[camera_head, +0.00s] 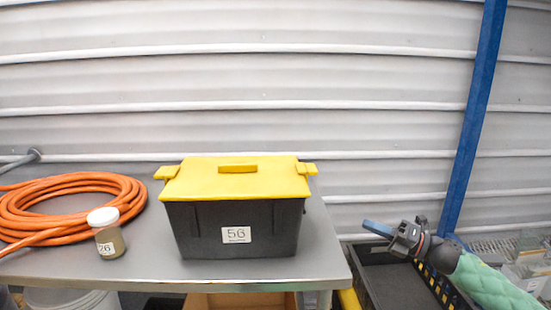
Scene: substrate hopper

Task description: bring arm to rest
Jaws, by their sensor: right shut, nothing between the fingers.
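My right gripper (380,231) is at the right of the head view, beyond the table's right edge and above a dark open crate. It is shut and empty, with its blue-tipped fingers pointing left. Its arm, in a green quilted sleeve, comes in from the lower right. The gripper is apart from the table and from the black hopper (195,235), which stands on the table with its yellow lid (210,185) on and a label reading 56. My left gripper is not in view.
The grey table (150,255) carries a coiled orange hose (68,183) and a jar with a white cap (103,216) left of the hopper. The dark crate (372,285) stands right of the table. A blue post (474,110) rises behind, before a corrugated wall.

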